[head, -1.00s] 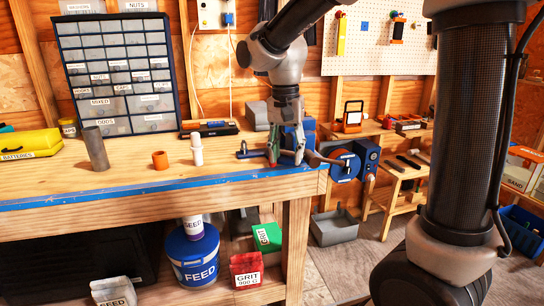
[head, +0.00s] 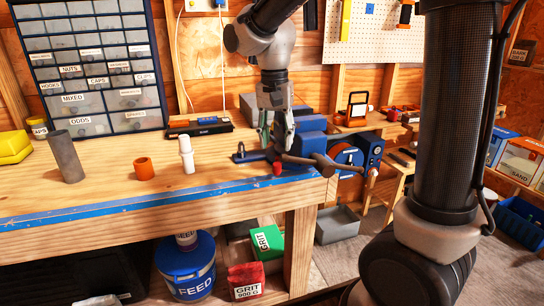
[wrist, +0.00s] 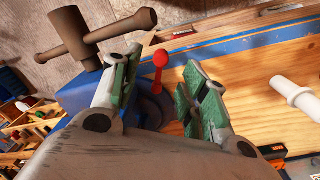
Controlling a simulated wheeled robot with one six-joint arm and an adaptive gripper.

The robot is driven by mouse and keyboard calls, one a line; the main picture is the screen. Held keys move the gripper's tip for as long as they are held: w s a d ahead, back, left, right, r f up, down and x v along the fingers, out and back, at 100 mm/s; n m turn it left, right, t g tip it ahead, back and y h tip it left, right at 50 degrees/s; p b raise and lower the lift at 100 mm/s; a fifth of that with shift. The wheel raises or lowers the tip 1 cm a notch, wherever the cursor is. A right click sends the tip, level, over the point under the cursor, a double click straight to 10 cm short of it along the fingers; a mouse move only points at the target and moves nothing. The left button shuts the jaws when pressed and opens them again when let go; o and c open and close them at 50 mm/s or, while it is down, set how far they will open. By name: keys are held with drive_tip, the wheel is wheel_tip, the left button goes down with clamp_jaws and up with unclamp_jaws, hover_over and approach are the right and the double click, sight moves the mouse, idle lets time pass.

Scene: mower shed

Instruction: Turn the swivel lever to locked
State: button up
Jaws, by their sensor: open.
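The swivel lever (wrist: 160,70) is a short rod with a red knob at the base of the blue vise (wrist: 85,90). In the wrist view it stands between the two spread green-padded fingers of my gripper (wrist: 163,74), touching neither as far as I can see. In the head view the lever's red knob (head: 277,168) shows just below my gripper (head: 276,145), in front of the blue vise (head: 312,124). My gripper is open and points down. The lever's lower end is partly hidden.
The vise's brown T-handle (head: 310,160) sticks out close beside the gripper. A white bottle-like piece (head: 187,154), an orange ring (head: 144,168) and a grey tube (head: 67,157) stand on the workbench (head: 110,200) to the left. A flat black tray (head: 199,126) lies behind.

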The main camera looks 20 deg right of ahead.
sight(277, 163)
drive_tip(key=shift+w+f, duration=0.1)
drive_tip(key=shift+w, duration=0.25)
wheel_tip(277, 163, down, 8)
drive_tip(key=shift+d+r, duration=0.15)
clamp_jaws()
